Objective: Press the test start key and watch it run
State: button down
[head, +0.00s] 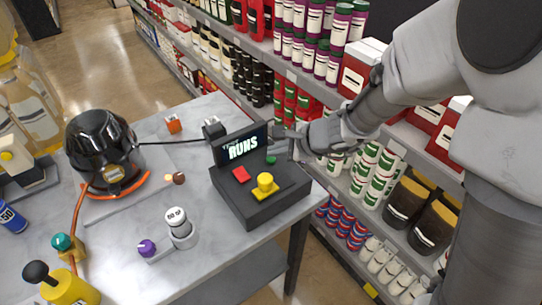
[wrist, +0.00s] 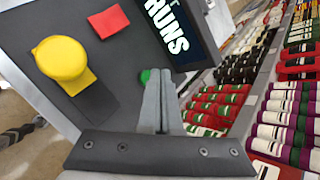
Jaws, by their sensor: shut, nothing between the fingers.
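The black control box (head: 258,212) stands on the grey table. Its tilted screen (head: 242,149) shows large white text "RUNS" under a smaller line I cannot fully read. The panel has a small round green key (head: 271,160), a red square key (head: 241,174) and a yellow round knob on a yellow base (head: 264,187). No key label is readable. My gripper (head: 288,152) is shut and empty at the panel's right edge, close by the green key. In the wrist view the fingertips (wrist: 159,78) overlap the edge of the green key (wrist: 145,76); I cannot tell whether they touch it.
A black domed pump (head: 104,143) with an orange hose stands at the table's left. Store shelves (head: 365,150) full of goods run close behind and right of my arm.

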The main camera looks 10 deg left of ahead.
jog(key=shift+r, duration=0.3)
notch_tip(320, 180, up, 5)
jog(key=p, duration=0.4)
dwell(0.9)
notch_tip(320, 180, up, 6)
jog(key=n, duration=0.4)
send_over(276, 164)
jog(key=s+d, duration=0.3)
jog(key=s+d+r+n+h, duration=0.1)
jog(key=s+d+r+n, duration=0.4)
jog(key=d, duration=0.1)
jog(key=s+d+r+n+h, duration=0.1)
jog(key=s+d+n+h, duration=0.2)
jog(key=s+d, duration=0.2)
jog(key=s+d+r+n+t+h, duration=0.1)
jog(key=s+d+h, duration=0.3)
jog(key=d, duration=0.7)
jog(key=shift+s+d+r+n+p, duration=0.4)
jog(key=shift+s+r+n, duration=0.25)
jog(key=shift+s+n, duration=0.3)
